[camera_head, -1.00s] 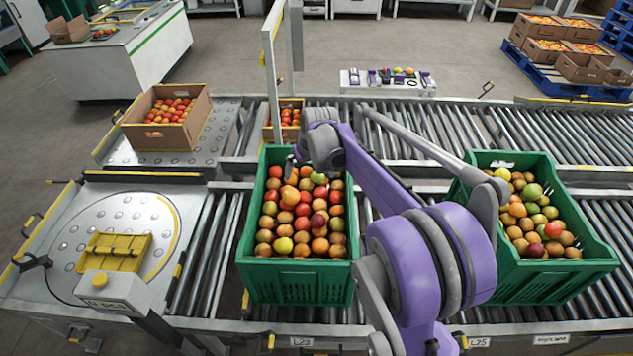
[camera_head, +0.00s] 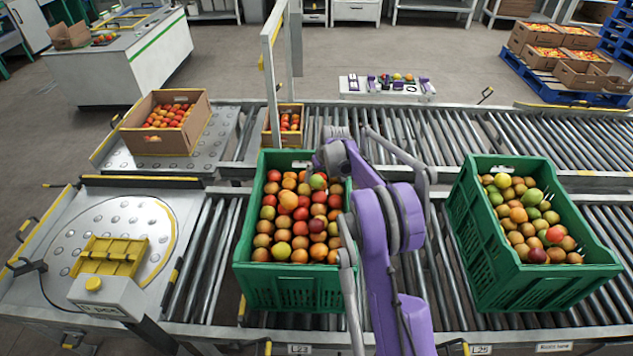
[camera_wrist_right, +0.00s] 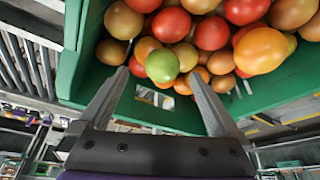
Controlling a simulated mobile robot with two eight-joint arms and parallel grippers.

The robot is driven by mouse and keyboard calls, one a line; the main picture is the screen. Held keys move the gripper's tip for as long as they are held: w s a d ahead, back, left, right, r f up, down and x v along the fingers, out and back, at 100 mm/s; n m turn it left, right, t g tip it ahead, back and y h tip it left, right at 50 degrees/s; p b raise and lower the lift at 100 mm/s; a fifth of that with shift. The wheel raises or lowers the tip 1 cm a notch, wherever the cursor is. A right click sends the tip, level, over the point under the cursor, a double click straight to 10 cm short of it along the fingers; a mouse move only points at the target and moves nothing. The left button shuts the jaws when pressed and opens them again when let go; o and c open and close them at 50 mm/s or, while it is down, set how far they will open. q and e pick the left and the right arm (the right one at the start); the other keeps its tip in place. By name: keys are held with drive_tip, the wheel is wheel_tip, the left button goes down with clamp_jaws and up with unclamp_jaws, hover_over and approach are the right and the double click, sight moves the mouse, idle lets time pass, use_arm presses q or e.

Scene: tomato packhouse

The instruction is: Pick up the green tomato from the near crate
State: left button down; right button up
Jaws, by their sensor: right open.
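The near green crate (camera_head: 292,288) stands on the roller conveyor, full of red, orange and greenish tomatoes. A green tomato (camera_head: 318,181) lies on top near its far side. In the right wrist view the green tomato (camera_wrist_right: 162,65) shows between the fingertips, with red and orange tomatoes around it. My right gripper (camera_wrist_right: 158,80) is open, its two fingers on either side of the green tomato in that picture. Whether they touch it I cannot tell. In the head view my right gripper (camera_head: 318,164) is over the crate's far side, partly hidden by my wrist. My left gripper is not in view.
A second green crate (camera_head: 545,285) of mixed tomatoes stands to the right. Cardboard boxes of tomatoes stand behind at the left (camera_head: 165,142) and behind the near crate (camera_head: 270,138). A post (camera_head: 272,85) rises just beyond the near crate. Bare rollers (camera_head: 440,250) lie between the green crates.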

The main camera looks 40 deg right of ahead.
sight(318, 178)
drive_tip(key=x, duration=0.3)
drive_tip(key=shift+w+a+f, duration=0.15)
drive_tip(key=shift+a+f, duration=0.05)
drive_tip(key=shift+f, duration=0.1)
drive_tip(key=c, duration=1)
drive_tip(key=shift+r, duration=0.1)
